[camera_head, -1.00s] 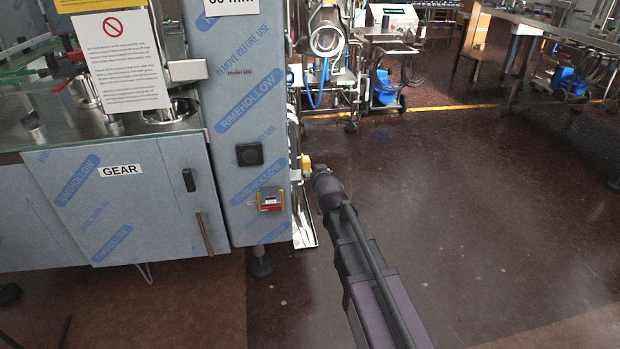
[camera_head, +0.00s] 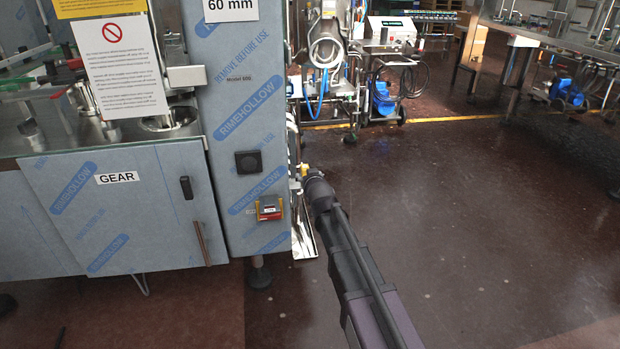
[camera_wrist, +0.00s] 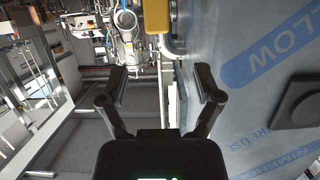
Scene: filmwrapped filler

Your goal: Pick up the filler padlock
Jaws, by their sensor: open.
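A small red block with a pale label (camera_head: 269,209), which looks like the padlock, sits on a yellow plate on the front of the blue-filmed cabinet (camera_head: 228,110). A shackle is too small to make out. In the head view my gripper is at the cabinet's right side, right of the red block and mostly hidden behind my wrist. In the wrist view my gripper (camera_wrist: 160,84) is open with nothing between its fingers. The cabinet face (camera_wrist: 255,60) is close on the right there. The red block does not show in the wrist view.
A yellow fitting (camera_head: 304,171) sticks out at the cabinet's right edge near my gripper; a yellow block (camera_wrist: 156,14) shows atop the wrist view. A black square knob (camera_head: 248,162) is above the red block. The dark floor (camera_head: 460,220) on the right is clear.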

